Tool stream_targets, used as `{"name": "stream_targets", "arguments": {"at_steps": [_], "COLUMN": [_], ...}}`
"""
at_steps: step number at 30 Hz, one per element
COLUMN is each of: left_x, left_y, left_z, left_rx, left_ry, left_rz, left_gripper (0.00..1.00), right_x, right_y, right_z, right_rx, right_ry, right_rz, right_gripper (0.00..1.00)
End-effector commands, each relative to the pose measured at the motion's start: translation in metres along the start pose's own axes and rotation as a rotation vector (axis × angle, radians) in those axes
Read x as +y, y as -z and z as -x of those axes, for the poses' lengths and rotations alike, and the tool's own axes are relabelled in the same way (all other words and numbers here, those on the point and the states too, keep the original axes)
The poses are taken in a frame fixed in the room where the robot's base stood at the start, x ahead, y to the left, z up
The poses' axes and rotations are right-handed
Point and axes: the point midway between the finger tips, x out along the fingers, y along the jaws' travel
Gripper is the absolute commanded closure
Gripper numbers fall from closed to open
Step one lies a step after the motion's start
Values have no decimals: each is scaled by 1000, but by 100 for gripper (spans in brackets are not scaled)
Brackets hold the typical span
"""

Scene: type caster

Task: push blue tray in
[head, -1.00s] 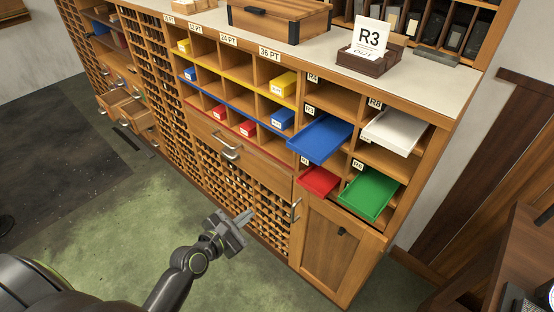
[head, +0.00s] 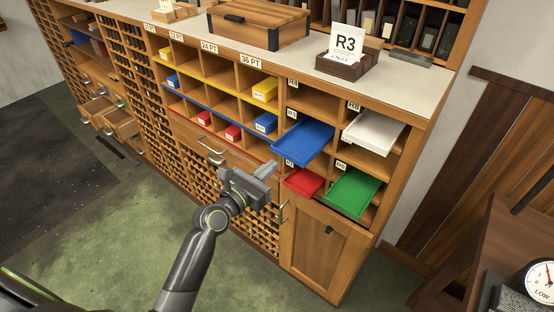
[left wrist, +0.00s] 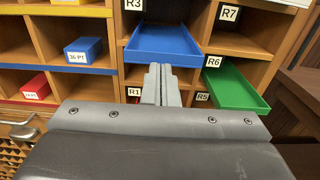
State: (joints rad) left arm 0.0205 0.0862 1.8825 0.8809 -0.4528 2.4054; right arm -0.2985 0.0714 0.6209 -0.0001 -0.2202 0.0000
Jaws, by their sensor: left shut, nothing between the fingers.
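The blue tray (head: 303,139) sticks out of its compartment in the right part of the wooden cabinet. In the left wrist view the blue tray (left wrist: 162,44) lies straight ahead, under a label that reads R3. My left gripper (head: 268,170) is shut and empty. It is in front of the cabinet, lower than the blue tray and to its left in the head view, apart from it. In the left wrist view the shut fingertips (left wrist: 161,72) show just below the tray's front edge. My right gripper is not in view.
A red tray (head: 303,182) sticks out below the blue one, a green tray (head: 354,192) at lower right and a white tray (head: 373,130) at right. The green floor before the cabinet is open.

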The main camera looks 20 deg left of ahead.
Motion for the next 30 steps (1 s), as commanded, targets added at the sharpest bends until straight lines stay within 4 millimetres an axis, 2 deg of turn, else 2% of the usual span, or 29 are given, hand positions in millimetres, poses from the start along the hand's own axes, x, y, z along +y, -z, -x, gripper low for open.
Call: {"name": "stream_targets", "arguments": {"at_steps": [3, 7, 23, 30], "left_x": [0, 0, 0, 0], "left_y": [-1, 0, 0, -2], "left_z": [-19, -30, -39, -74], "left_rx": [0, 0, 0, 0], "left_ry": [1, 0, 0, 0], "left_rz": [2, 1, 0, 1], "left_gripper": [100, 100, 100, 100], "right_x": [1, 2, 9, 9], "right_y": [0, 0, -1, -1], "right_z": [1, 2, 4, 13], "right_rx": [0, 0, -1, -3], "right_ry": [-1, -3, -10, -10], "right_rz": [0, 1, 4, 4], "right_gripper": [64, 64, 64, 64]}}
